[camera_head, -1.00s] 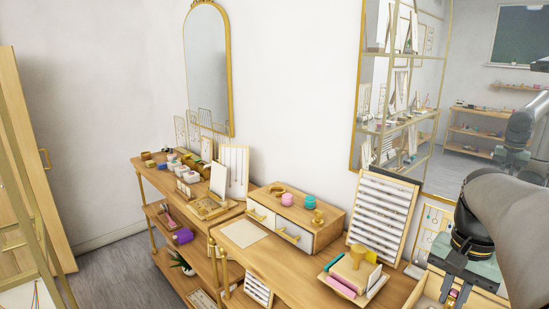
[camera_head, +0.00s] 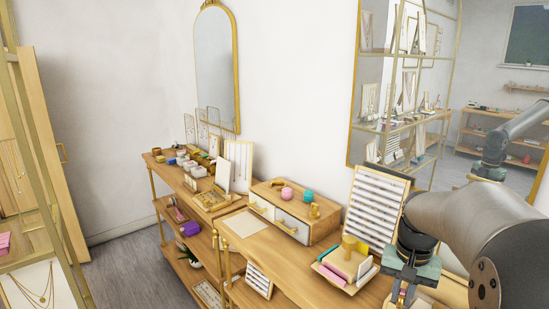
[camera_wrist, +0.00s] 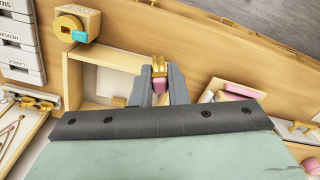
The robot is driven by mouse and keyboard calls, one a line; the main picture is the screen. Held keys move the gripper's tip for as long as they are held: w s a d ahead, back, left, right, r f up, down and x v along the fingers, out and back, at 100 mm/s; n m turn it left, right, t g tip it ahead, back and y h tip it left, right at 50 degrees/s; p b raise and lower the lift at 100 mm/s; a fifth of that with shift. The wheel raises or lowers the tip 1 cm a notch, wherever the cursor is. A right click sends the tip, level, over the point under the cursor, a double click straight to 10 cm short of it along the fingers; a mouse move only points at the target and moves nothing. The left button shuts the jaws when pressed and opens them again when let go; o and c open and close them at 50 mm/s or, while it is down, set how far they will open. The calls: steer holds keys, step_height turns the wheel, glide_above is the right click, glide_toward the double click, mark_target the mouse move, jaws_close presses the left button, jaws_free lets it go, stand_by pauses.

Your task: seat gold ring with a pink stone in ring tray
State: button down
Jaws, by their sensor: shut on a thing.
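My gripper (camera_wrist: 160,88) is shut on the gold ring with a pink stone (camera_wrist: 159,76). The ring sits between the fingertips, its gold band showing beyond the pink stone. In the head view my gripper (camera_head: 401,290) hangs low at the lower right, and the ring is small there. A pale panel with rows marked small, medium and large (camera_wrist: 22,45) lies at the upper left of the wrist view, apart from the gripper. It may be the ring tray; I cannot tell for certain. A slanted white board with several rows (camera_head: 376,205) also stands against the wall.
An open wooden box (camera_wrist: 72,85) with a pale inside lies left of the held ring. A small tray with pink pads (camera_head: 350,288) is left of my gripper in the head view. A wooden block with a gold ring (camera_wrist: 78,24) stands beyond the box. A drawer unit (camera_head: 325,232) is farther left.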

steer(key=w+a+f+n, duration=0.3)
steer(key=w+a+f, duration=0.1)
steer(key=a+f, duration=0.25)
steer(key=w+a+f+n, duration=0.35)
steer(key=a+f, duration=0.25)
steer(key=a, duration=0.2)
step_height(320, 180, down, 10)
steer(key=b, duration=1)
steer(key=shift+w+a, duration=0.15)
steer(key=shift+a, duration=0.3)
